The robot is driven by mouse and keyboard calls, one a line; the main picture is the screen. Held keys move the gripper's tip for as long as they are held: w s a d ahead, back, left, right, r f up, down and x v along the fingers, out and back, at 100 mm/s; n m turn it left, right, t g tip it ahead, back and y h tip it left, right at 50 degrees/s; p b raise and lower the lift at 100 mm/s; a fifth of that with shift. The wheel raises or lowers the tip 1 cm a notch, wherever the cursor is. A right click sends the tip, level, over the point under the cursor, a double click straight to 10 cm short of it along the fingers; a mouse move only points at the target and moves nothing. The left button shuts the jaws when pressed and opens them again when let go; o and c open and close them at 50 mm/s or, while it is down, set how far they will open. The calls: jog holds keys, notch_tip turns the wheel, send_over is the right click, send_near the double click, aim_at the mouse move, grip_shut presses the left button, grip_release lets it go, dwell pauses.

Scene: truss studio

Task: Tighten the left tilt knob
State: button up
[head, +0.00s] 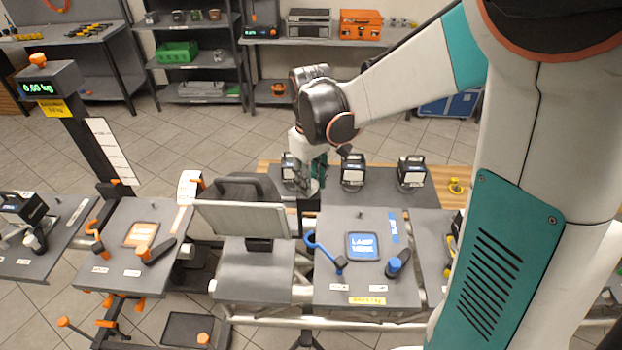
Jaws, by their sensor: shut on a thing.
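My gripper (312,184) is low over the grey rack top (330,192) at the back middle, shut on the left black lamp (289,166). The hold is small and partly hidden by the gripper, so the exact part gripped cannot be told. On the left orange-marked plate (121,279) stand an orange-tipped lever (157,250) and an orange hooked clamp (96,240). The blue-marked plate (330,293) bears a blue-knobbed lever (397,263) and a blue hooked clamp (325,252). Which part is the left tilt knob is not clear.
Two more black lamps (352,171) (411,171) stand right of my gripper. A grey laptop-like screen (243,219) stands between the plates. A scale display (48,82) on a post is at the left. Both square pads, orange (140,234) and blue (362,246), are bare.

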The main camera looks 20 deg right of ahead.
jog(key=o, duration=1.1)
notch_tip(320, 180, up, 12)
jog(key=shift+s, duration=0.1)
jog(key=s+f+m+t+b, duration=0.1)
jog(key=s+f+t+b, duration=0.1)
jog(key=s+f+b, duration=0.3)
jog(key=s+f+m+t+b, duration=0.2)
jog(key=s+f+b, duration=0.3)
jog(key=f+b, duration=0.1)
jog(key=s+f+m+t+b, duration=0.1)
jog(key=s+f+t+b, duration=0.2)
jog(key=s+f+b, duration=0.2)
jog(key=shift+s+d+f+b, duration=0.1)
jog(key=shift+s+f+b, duration=0.15)
jog(key=shift+f, duration=0.25)
jog(key=shift+s+f+b, duration=0.15)
jog(key=shift+s+f, duration=0.15)
jog(key=shift+f, duration=0.2)
